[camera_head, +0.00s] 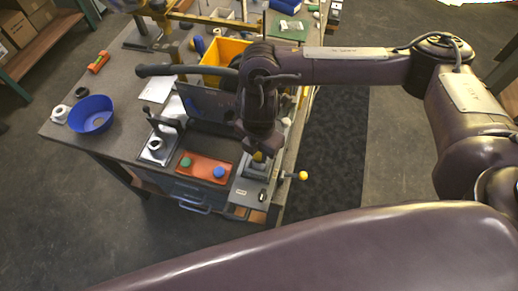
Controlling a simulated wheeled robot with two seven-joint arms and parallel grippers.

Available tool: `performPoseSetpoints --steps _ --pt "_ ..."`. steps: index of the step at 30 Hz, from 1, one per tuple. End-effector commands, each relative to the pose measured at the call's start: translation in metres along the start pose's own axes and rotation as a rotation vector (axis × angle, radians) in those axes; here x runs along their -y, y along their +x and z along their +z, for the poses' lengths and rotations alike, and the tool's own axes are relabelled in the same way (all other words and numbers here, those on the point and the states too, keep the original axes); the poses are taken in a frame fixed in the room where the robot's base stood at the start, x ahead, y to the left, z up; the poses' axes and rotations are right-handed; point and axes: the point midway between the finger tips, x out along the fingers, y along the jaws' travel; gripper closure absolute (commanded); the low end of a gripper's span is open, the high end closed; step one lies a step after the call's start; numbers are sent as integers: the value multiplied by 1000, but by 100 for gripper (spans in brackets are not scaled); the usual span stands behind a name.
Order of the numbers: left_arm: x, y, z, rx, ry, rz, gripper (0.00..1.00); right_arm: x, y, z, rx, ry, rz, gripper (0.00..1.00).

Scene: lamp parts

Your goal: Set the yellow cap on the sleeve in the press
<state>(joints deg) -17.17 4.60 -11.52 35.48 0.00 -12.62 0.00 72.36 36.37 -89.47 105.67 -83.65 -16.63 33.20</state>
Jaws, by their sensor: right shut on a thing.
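My right gripper (257,148) points down over the right front part of the bench. It is shut on the yellow cap (258,157), of which only a small bit shows below the fingers. Directly beneath is the press (246,190), a grey fixture at the bench's right edge with a yellow-balled lever (303,176) sticking out to the right. The gripper and wrist hide the sleeve and most of the press, so I cannot tell whether the cap touches the sleeve. My left gripper is not in view.
An orange-red tray (203,178) with a green cap (186,162) and a blue cap (219,172) lies left of the press. A metal plate with a black stand (158,148) is farther left. A blue bowl (91,114) sits at the far left, and a yellow bin (225,52) behind.

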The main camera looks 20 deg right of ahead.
Motion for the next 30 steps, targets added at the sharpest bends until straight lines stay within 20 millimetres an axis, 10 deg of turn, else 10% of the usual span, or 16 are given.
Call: performPoseSetpoints --steps 5,6,11,21,30 --pt "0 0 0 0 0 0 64 0 3 0 -1 1 -1 92" --pt "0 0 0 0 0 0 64 0 3 0 -1 0 0 67" --pt "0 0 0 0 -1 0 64 0 3 0 0 0 0 46" --pt "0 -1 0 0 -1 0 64 -1 -2 0 1 -1 2 45" --pt "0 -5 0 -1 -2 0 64 -1 -44 1 3 -3 5 45"
